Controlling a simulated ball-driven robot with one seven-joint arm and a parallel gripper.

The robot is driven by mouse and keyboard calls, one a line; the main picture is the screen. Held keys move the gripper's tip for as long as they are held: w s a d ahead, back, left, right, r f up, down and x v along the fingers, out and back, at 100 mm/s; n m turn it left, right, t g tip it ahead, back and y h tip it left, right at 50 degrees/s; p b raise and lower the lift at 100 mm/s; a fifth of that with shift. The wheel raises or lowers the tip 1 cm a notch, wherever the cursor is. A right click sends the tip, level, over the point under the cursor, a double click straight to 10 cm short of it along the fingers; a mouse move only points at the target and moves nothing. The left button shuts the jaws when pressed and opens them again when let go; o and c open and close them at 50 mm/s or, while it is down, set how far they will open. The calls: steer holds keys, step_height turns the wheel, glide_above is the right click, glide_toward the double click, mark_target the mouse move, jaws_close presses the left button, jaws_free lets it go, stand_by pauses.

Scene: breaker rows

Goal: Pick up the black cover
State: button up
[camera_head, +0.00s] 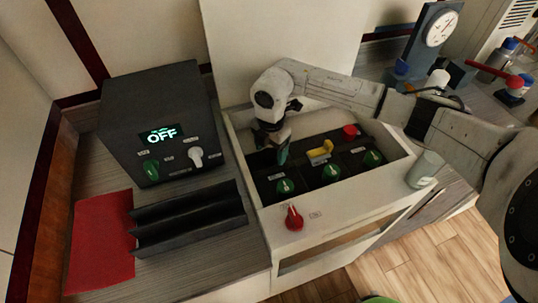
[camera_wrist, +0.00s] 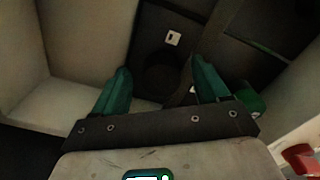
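My gripper (camera_head: 272,152) points down into the back left of the white breaker box. In the wrist view its two green fingers (camera_wrist: 160,92) are apart with nothing clearly held between them. A dark round shape (camera_wrist: 163,76), which may be the black cover, lies beyond the fingertips on the dark panel, below a small white label (camera_wrist: 173,39). Whether the fingers touch it I cannot tell. In the head view the arm and gripper hide this spot.
The white box (camera_head: 238,140) has raised walls close around my gripper. Inside are green knobs (camera_head: 331,172), a yellow handle (camera_head: 320,152) and a red knob (camera_head: 350,131). Another red knob (camera_head: 293,218) is on its front. A glass (camera_head: 425,168) stands right; a black rack (camera_head: 190,220) left.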

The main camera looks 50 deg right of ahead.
steer(key=c, duration=1)
steer(key=shift+c, duration=0.2)
